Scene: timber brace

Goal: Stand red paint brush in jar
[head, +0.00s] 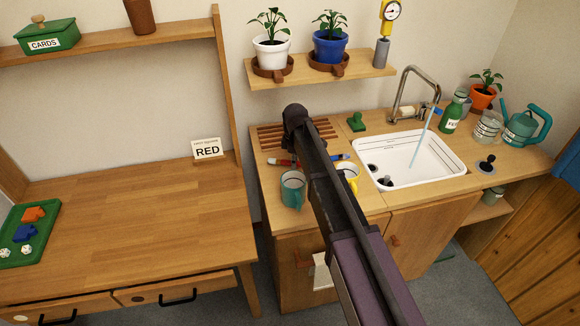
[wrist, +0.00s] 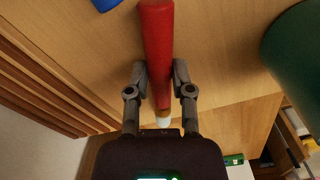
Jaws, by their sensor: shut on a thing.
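The red paint brush (wrist: 156,40) lies between the two fingertips of my gripper (wrist: 160,77) in the wrist view. The fingers are shut on it near its brown and white end. In the head view part of the red brush (head: 281,161) shows on or just above the counter, left of my arm. My arm hides the fingers there. I cannot tell whether the brush touches the counter. A clear glass jar (head: 488,128) stands upright at the counter's right, beyond the sink.
A teal mug (head: 292,188) stands close to the brush, and a yellow mug (head: 349,178) is right of my arm. A blue brush (head: 340,157) lies nearby. The sink (head: 448,163), green bottle (head: 452,112) and teal watering can (head: 524,128) are to the right.

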